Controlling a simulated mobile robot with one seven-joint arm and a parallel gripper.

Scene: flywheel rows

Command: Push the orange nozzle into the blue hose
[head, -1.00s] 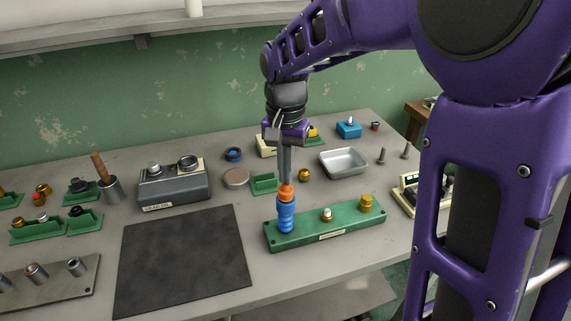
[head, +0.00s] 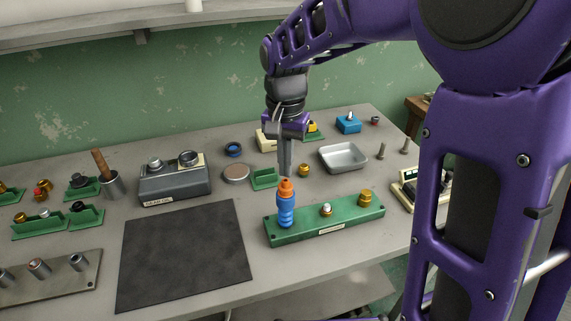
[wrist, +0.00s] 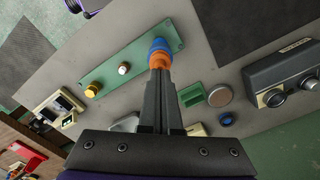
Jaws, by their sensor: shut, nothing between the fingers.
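The blue hose (head: 286,213) stands upright at the left end of the green base plate (head: 330,234). The orange nozzle (head: 286,188) sits on top of the hose, upright and in line with it; how deep it is seated I cannot tell. My gripper (head: 286,173) is shut and empty, pointing down, its fingertips right at the top of the nozzle. In the wrist view, the shut fingertips (wrist: 160,72) cover part of the orange nozzle (wrist: 158,60), with the blue hose (wrist: 159,44) beyond. Whether the tips touch the nozzle or hover just above it is unclear.
The plate also carries a silver-topped fitting (head: 326,209) and a brass fitting (head: 366,198). A metal tray (head: 344,170) and a small green holder (head: 264,184) are behind it. A dark mat (head: 184,255) lies to the left, clear of objects.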

